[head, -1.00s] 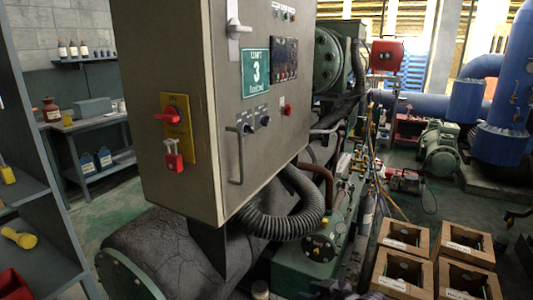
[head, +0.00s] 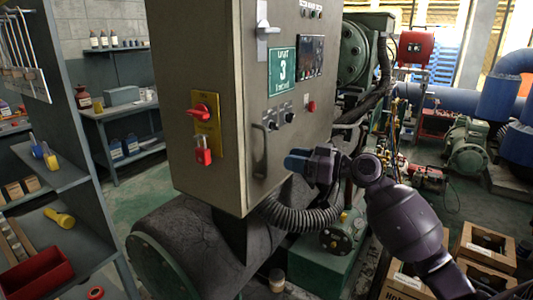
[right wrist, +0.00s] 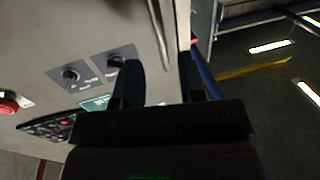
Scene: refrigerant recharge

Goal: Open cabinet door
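The grey control cabinet (head: 212,70) has a shut door (head: 262,90) with a vertical bar handle (head: 258,152) low on its left side. A silver latch lever (head: 263,28) is near the door's top. My right gripper (head: 292,161) is in front of the door, just right of the handle and apart from it in the head view. In the right wrist view my right gripper (right wrist: 160,65) has its two dark fingers spread, with the thin handle bar (right wrist: 158,28) showing beyond the gap between them. My left gripper is not in view.
A red rotary switch (head: 200,112) with a red padlock is on the cabinet's left side. A black corrugated hose (head: 290,217) runs below the door. A shelf (head: 85,230) stands at the left. Wooden crates (head: 485,247) are at the lower right.

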